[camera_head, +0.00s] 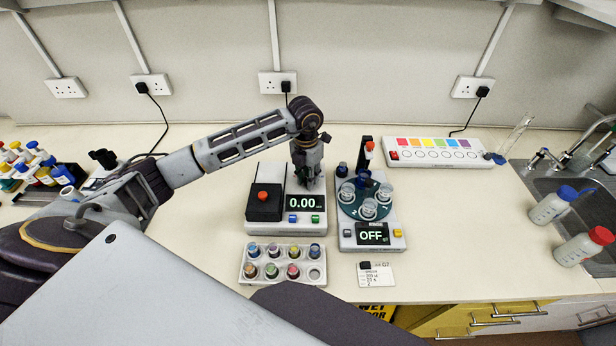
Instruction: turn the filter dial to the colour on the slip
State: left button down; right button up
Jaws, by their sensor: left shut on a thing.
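A white meter (256,235) with a black lid box, a red knob and a display reading 0.00 stands at the centre of the bench. My left gripper (308,182) points down onto the back right of this meter, just above the display. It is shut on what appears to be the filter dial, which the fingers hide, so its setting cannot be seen. A white slip (378,277) with printed lines lies on the bench front, a small black object at its upper left. Its print is too small to read surely. My right gripper is not in view.
A rack (246,274) of colour-capped vials stands in front of the meter. A carousel device (347,242) reading OFF, with clear cups, stands close right. A colour-strip box (440,163) is at the back. Bottles (552,207) stand by the sink. The bench right of the carousel is clear.

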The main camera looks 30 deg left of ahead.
pick_arm(q)
jog(key=shift+w+f+m+b, duration=0.1)
jog(key=shift+m+b, duration=0.9)
jog(key=shift+b, duration=0.05)
jog(key=m+b, duration=0.3)
jog(key=m, duration=0.1)
jog(key=shift+m+b, duration=0.3)
jog(key=shift+b, duration=0.1)
jog(key=shift+m+b, duration=0.3)
jog(key=shift+m, duration=0.3)
jog(key=c, duration=1.2)
grip_release()
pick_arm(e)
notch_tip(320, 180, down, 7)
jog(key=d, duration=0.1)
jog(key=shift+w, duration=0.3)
pick_arm(q)
notch_tip(320, 180, up, 12)
jog(key=shift+w+a, duration=0.15)
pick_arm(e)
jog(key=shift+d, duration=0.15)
